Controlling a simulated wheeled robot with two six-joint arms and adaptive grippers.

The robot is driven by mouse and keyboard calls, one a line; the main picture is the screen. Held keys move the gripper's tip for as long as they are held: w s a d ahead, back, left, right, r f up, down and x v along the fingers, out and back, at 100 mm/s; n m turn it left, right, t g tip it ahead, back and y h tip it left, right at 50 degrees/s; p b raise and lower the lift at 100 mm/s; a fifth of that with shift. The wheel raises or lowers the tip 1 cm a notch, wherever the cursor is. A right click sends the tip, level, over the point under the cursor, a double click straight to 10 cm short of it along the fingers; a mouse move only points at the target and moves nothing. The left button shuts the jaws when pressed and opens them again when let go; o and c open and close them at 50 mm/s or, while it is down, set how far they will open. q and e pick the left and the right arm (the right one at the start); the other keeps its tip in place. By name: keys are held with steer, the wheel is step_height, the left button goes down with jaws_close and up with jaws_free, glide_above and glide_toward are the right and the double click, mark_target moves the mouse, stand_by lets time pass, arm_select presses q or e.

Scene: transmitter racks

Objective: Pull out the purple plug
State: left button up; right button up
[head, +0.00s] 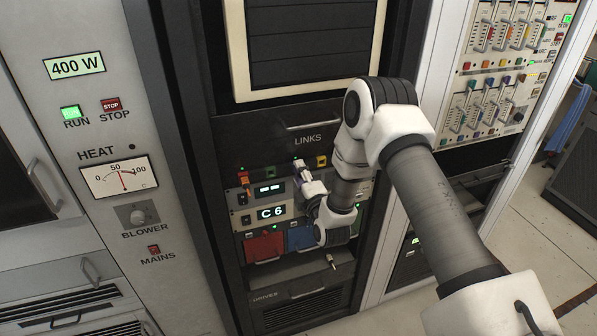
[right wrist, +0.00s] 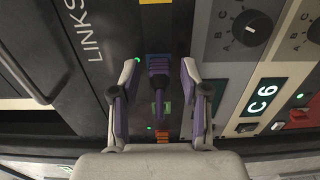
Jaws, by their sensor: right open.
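The purple plug (right wrist: 158,66) sits in the dark LINKS panel in the right wrist view, its narrower end pointing toward my palm. My right gripper (right wrist: 158,78) is open, with one finger on each side of the plug. Gaps show between the plug and both fingers. In the head view my right gripper (head: 300,164) is at the LINKS panel (head: 297,143), and its fingers hide most of the plug there. My left gripper is not in view.
An orange plug (head: 242,178) and a yellow socket (head: 321,161) lie on either side in the same row. Below is a unit showing C 6 (head: 271,212), with red (head: 264,246) and blue (head: 300,238) fronts under it. A switch rack (head: 497,95) stands at right.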

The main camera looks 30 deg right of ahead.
stand_by(0.3)
jaws_close()
steer(key=shift+s, duration=0.1)
steer(key=shift+s+a, duration=0.15)
steer(key=shift+s, duration=0.15)
steer(key=shift+p+v, duration=0.95)
steer(key=shift+v, duration=1.65)
